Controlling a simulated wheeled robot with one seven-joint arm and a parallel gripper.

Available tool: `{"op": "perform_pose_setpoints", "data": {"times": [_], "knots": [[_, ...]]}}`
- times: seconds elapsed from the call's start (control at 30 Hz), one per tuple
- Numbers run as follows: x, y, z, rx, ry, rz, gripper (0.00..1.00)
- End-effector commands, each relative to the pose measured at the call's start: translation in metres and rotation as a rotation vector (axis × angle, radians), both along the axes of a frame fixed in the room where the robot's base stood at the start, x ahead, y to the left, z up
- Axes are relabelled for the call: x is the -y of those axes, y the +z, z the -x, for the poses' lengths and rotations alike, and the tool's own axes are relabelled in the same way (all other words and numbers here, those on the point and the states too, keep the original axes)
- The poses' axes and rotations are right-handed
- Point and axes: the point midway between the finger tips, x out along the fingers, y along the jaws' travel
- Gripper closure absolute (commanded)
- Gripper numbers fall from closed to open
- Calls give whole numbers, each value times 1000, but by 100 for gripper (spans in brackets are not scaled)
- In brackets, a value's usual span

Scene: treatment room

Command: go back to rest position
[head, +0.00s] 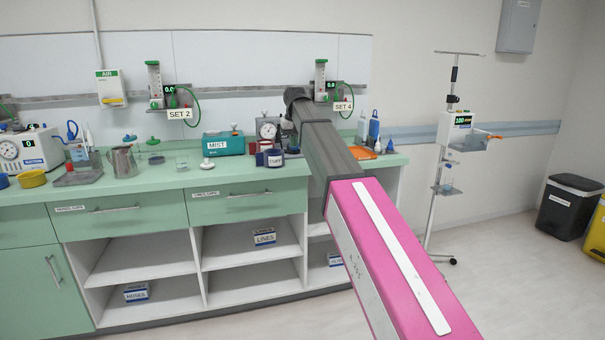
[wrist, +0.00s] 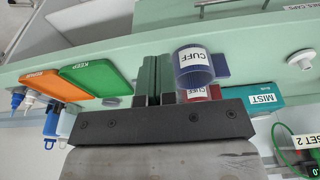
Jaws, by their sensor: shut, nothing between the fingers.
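My arm reaches out from the lower right of the head view, over the right end of the green counter (head: 230,173). My gripper (wrist: 156,76) shows in the wrist view with its two dark fingers side by side, shut and empty. In the head view the fingers are hidden behind my arm. A blue cuff holder labelled CUFF (wrist: 193,68) is close beside the fingers in the wrist view; I cannot tell whether they touch. It also stands on the counter in the head view (head: 274,158).
Near the gripper are a teal MIST box (head: 222,144), a gauge (head: 267,129), an orange tray (wrist: 62,84) and a green KEEP tray (wrist: 99,72). A wheeled stand (head: 437,190) is right of the counter. Open floor (head: 510,270) lies at right.

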Motion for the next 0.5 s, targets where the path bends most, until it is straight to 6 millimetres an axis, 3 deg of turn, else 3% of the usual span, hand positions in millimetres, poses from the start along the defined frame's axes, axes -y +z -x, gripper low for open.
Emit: {"op": "perform_pose_setpoints", "data": {"times": [0.27, 0.5], "knots": [[20, -48, 13, -16, -19, 4, 100], [48, -111, 34, -35, -48, 8, 100]]}}
